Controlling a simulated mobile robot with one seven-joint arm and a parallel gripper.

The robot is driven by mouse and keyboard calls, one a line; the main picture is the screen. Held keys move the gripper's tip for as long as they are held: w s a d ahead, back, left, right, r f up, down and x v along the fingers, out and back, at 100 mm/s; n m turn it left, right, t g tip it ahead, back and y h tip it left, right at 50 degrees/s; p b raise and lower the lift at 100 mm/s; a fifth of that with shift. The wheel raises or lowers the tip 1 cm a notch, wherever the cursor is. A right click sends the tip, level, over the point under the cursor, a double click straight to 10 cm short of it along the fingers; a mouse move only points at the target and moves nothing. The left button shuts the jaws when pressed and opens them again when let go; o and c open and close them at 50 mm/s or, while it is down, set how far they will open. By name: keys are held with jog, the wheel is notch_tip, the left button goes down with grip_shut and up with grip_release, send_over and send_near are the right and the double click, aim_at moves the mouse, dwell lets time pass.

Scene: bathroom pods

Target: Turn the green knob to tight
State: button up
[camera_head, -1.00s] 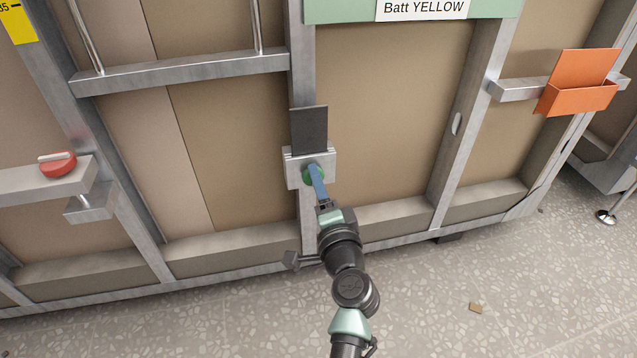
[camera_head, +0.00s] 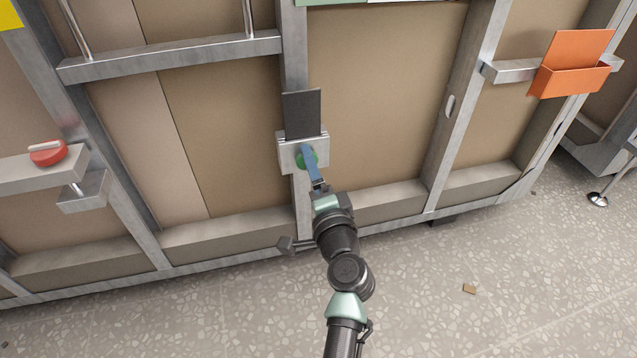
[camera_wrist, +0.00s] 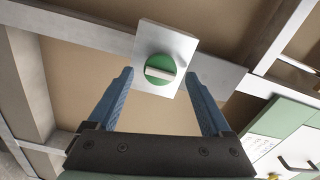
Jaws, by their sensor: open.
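The green knob (camera_wrist: 160,68) is a round disc with a pale bar across its face. It sits on a light square plate (camera_wrist: 172,45) fixed to the metal frame. In the head view the knob (camera_head: 309,157) is partly hidden behind my gripper's blue fingers. My gripper (camera_wrist: 160,88) is open, with one blue finger at each side of the knob in the wrist view. The fingers look apart from the knob; whether their tips reach its depth I cannot tell. The bar lies nearly level in the wrist view.
A dark upright panel (camera_head: 302,113) stands just above the knob's plate. A red knob (camera_head: 48,152) sits on a ledge at the left. An orange holder (camera_head: 571,80) hangs at the upper right.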

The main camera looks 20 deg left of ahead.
jog(key=p+v, duration=0.3)
jog(key=v, duration=0.9)
jog(key=shift+s+d, duration=0.2)
jog(key=shift+s, duration=0.05)
jog(key=w+d+r+n+t+h+p, duration=0.1)
jog(key=d+r+n+t+p, duration=0.2)
jog(key=r, duration=1.7)
jog(key=w+d+r+n+t+h+p, duration=0.15)
jog(key=r+n+p, duration=0.45)
jog(key=r, duration=1.3)
jog(key=s+d+r+t+h+p, duration=0.25)
jog(key=s+r, duration=0.25)
jog(key=r, duration=0.4)
jog(key=s+d+r+t+h+p, duration=0.1)
jog(key=s+d+r+t+h, duration=0.2)
jog(key=r, duration=0.6)
jog(key=s+d+r+t+h+p, duration=0.1)
jog(key=s+r+t+h+p, duration=0.15)
jog(key=s+r, duration=0.5)
notch_tip(320, 180, up, 37)
jog(key=w+p, duration=0.3)
jog(key=p, duration=3.3)
jog(key=shift+a+r, duration=0.2)
jog(key=shift+a, duration=0.05)
